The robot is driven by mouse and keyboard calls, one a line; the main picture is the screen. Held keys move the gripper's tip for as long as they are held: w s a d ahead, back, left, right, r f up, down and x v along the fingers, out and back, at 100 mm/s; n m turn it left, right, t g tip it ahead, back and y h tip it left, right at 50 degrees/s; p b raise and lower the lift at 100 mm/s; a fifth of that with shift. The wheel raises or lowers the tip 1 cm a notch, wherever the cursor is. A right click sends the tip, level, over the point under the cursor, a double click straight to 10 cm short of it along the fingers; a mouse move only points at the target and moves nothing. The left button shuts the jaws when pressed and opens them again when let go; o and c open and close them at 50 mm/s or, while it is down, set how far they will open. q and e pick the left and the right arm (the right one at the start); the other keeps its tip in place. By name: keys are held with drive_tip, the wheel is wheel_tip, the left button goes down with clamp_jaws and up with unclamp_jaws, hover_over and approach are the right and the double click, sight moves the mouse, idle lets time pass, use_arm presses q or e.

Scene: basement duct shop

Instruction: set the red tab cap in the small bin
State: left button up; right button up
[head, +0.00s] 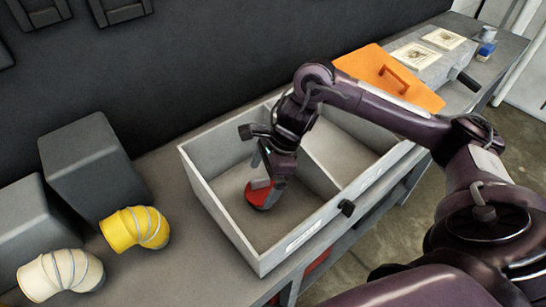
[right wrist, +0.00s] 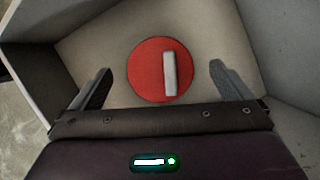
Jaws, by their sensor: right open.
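The red tab cap (head: 254,198) is a round red disc with a pale grey bar-like tab. It lies on the floor of the left compartment of a grey two-compartment bin (head: 221,222). In the right wrist view the cap (right wrist: 147,82) lies flat between and beyond the fingertips, its tab nearly upright in the picture. My right gripper (head: 263,178) reaches down into that compartment, over the cap. Its fingers (right wrist: 160,78) are spread wide, with visible gaps on both sides of the cap. In the head view the gripper hides part of the cap. My left gripper is not in view.
A divider (head: 318,177) splits the bin; the right compartment is partly hidden by my right arm. Yellow (head: 148,227) and cream (head: 60,274) elbows and grey boxes (head: 92,170) stand left. An orange panel (head: 388,76) with a handle lies behind the bin.

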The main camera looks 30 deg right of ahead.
drive_tip(key=p+v, duration=0.1)
drive_tip(key=v, duration=0.7)
drive_tip(key=shift+d+r, duration=0.15)
drive_tip(key=shift+r, duration=0.15)
drive_tip(key=shift+s+r+p, duration=0.1)
drive_tip(key=shift+p, duration=0.2)
